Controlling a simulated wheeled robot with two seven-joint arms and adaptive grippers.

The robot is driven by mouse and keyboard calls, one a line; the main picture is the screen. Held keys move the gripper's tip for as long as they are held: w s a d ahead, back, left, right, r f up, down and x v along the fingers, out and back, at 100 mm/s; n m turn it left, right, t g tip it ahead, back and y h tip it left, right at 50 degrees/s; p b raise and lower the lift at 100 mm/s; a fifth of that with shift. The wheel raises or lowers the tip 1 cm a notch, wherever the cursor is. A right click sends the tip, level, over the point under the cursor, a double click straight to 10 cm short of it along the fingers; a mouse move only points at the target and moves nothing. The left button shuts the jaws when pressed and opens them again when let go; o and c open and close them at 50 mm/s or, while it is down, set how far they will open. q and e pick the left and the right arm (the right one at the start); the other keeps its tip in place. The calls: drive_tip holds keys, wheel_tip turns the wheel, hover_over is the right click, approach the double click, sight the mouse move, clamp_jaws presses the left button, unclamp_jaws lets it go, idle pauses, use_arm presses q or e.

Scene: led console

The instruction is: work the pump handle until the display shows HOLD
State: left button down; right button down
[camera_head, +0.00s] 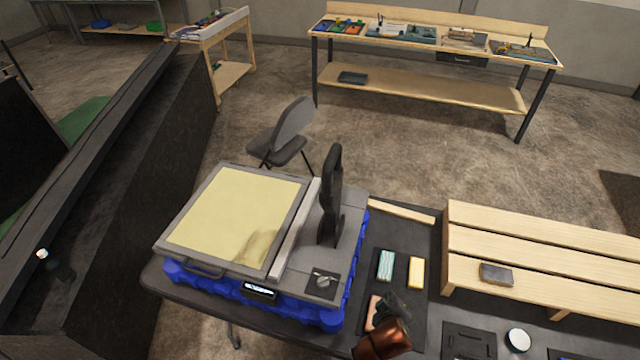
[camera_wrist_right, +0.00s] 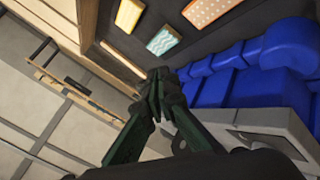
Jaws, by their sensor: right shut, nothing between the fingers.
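The console (camera_head: 352,232) is a grey machine with a large pale yellow panel (camera_head: 235,215) on a blue base. What looks like the pump handle (camera_head: 331,190) is a black lever standing upright on its right part. The small lit display (camera_head: 260,290) is on the front edge; its text is too small to read. My right gripper (camera_head: 393,304) is to the right of the console's front corner, apart from the handle. In the right wrist view its dark green fingers (camera_wrist_right: 158,84) meet with nothing between them. My left gripper is not in view.
A knob (camera_head: 322,281) sits near the console's front right corner. A striped block (camera_head: 386,265), a yellow block (camera_head: 416,272) and a dotted orange block (camera_wrist_right: 213,10) lie on the dark table beside my right gripper. A slatted wooden rack (camera_head: 545,240) stands at right.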

drive_tip(key=w+a+r+n+t+y+p, duration=0.1)
drive_tip(key=w+a+r+n+t, duration=0.2)
drive_tip(key=a+r, duration=0.5)
drive_tip(key=w+a+r+n+t, duration=0.2)
drive_tip(key=a+r, duration=0.4)
drive_tip(key=r, duration=0.4)
use_arm(q)
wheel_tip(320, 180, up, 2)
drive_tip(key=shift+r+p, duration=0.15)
drive_tip(key=shift+p, duration=0.3)
use_arm(e)
drive_tip(key=s+a+r+n+t+y, duration=0.2)
drive_tip(key=s+a+r+n+t, duration=0.2)
drive_tip(key=a+r, duration=0.7)
wheel_tip(320, 180, up, 3)
drive_tip(key=shift+f+n+t+y, duration=0.15)
drive_tip(key=shift+n+t+y, duration=0.25)
drive_tip(key=shift+n+t, duration=0.45)
